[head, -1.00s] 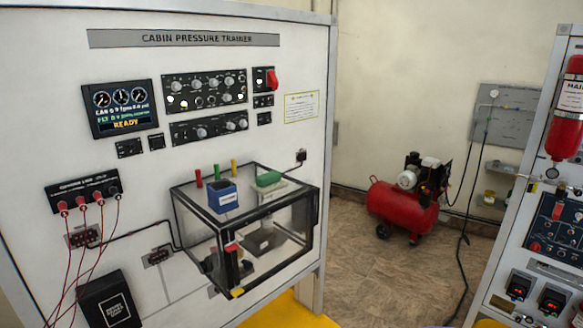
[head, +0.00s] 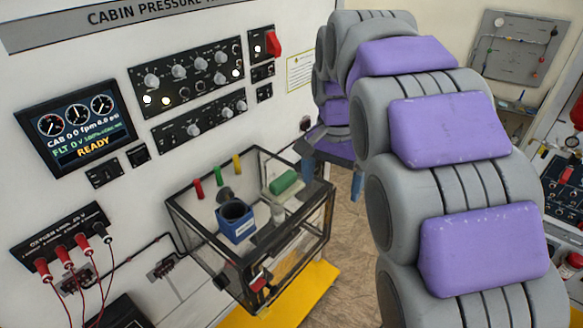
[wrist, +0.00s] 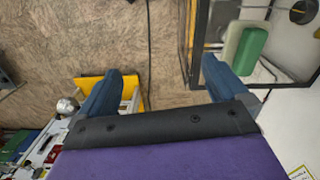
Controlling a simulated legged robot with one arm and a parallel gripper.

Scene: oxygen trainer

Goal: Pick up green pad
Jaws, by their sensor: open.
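The green pad (head: 284,182) lies at the right back part of the clear, black-framed box (head: 297,255) on the trainer panel. In the wrist view the green pad (wrist: 252,52) shows at the upper right, just beyond the right finger. My gripper (head: 333,180) is open and empty, to the right of the pad and apart from it in the head view. The wrist view shows both blue fingers of my gripper (wrist: 162,70) spread wide, with bare floor between them. Exact height above the pad is hard to tell.
A blue container (head: 236,222) stands left of the pad in the box. Red, green and yellow pegs (head: 217,178) line the box's back. A yellow base (head: 315,285) lies below. The panel wall (head: 60,165) rises behind; brown floor is open to the right.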

